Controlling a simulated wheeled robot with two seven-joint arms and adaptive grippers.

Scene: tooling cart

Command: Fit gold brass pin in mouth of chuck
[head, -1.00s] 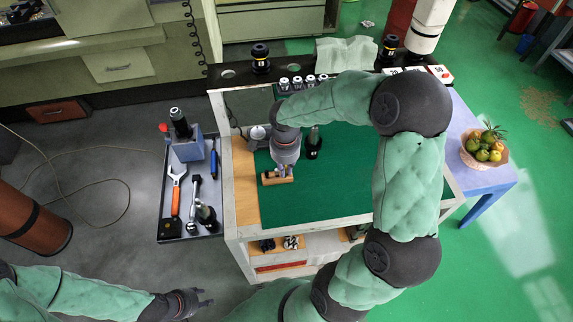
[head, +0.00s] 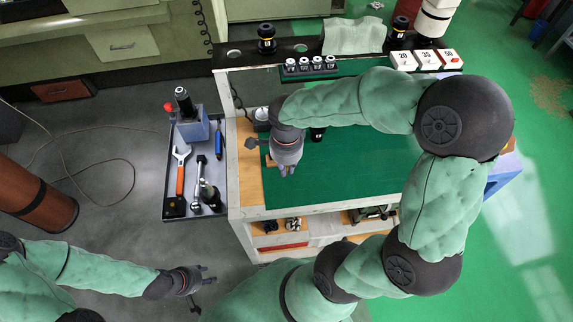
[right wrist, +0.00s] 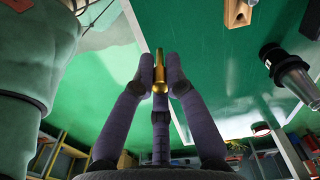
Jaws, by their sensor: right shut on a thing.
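My right gripper (head: 286,172) is over the left part of the green mat. In the right wrist view its fingers (right wrist: 160,80) are closed around the gold brass pin (right wrist: 159,62), which sticks out past the fingertips. The pin is too small to make out in the head view. A black and silver tool holder (head: 185,103), perhaps the chuck, stands upright in a blue-grey block on the side tray. Another black holder (head: 317,134) stands on the mat behind the gripper; a dark holder (right wrist: 287,72) shows in the wrist view. My left gripper (head: 207,275) is open and empty, low at front left.
A wooden block (head: 269,160) is partly hidden behind my right gripper. The side tray (head: 227,205) holds an orange-handled wrench (head: 180,172) and other tools. Several small holders (head: 311,66) and numbered white boxes (head: 427,60) line the cart's back. The mat's front (head: 340,180) is clear.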

